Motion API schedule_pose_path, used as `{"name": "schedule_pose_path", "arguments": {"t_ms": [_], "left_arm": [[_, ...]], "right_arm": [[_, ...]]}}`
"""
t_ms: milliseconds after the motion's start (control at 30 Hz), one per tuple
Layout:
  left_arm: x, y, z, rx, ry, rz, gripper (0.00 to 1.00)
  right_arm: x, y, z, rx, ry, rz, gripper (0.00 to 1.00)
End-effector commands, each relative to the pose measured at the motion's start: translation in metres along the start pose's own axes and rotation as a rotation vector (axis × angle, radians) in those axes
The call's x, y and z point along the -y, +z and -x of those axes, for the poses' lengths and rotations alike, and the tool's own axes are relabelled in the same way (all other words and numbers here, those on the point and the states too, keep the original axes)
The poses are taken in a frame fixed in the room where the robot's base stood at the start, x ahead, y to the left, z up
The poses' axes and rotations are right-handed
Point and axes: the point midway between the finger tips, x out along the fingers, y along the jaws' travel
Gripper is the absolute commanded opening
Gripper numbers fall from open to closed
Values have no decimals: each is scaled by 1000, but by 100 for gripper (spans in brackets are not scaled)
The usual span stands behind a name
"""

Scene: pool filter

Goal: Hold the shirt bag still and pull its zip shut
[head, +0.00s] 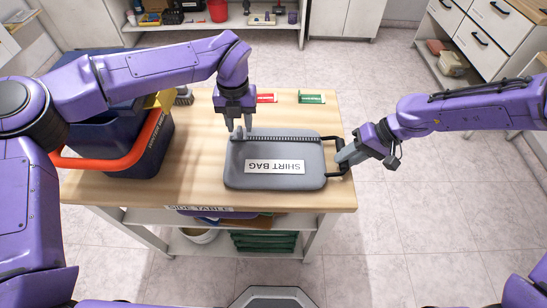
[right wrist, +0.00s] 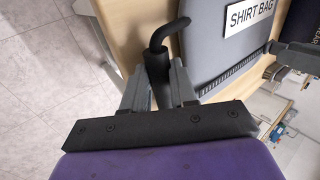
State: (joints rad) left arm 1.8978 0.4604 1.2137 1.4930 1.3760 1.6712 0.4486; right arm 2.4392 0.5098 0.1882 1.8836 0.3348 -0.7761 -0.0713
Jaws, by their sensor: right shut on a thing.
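The grey shirt bag (head: 235,170) lies flat on the wooden side table, its white label facing up. Its toothed zip (head: 285,138) runs along the far edge; part of it also shows in the right wrist view (right wrist: 238,82). My right gripper (head: 346,156) is shut on the black handle (head: 333,174) at the bag's right side. The handle's bent end stands out between the fingers in the right wrist view (right wrist: 158,38). My left gripper (head: 238,127) points down at the bag's far left corner, fingers apart. Whether it touches the zip's end there is unclear.
Red (head: 266,98) and green (head: 311,97) labelled items lie at the table's far edge. The table (head: 195,185) is bare in front of and left of the bag.

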Motion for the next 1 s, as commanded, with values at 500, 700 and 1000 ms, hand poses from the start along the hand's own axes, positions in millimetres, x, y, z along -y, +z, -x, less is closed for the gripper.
{"name": "schedule_pose_path", "arguments": {"t_ms": [500, 700, 1000], "left_arm": [[0, 0, 47, 0, 0, -1, 38], [0, 0, 49, -1, 0, -1, 38], [0, 0, 48, -1, 0, -1, 38]], "right_arm": [[0, 0, 0, 0, 0, 0, 0], [0, 0, 0, 0, 0, 0, 0], [0, 0, 0, 0, 0, 0, 57]]}}
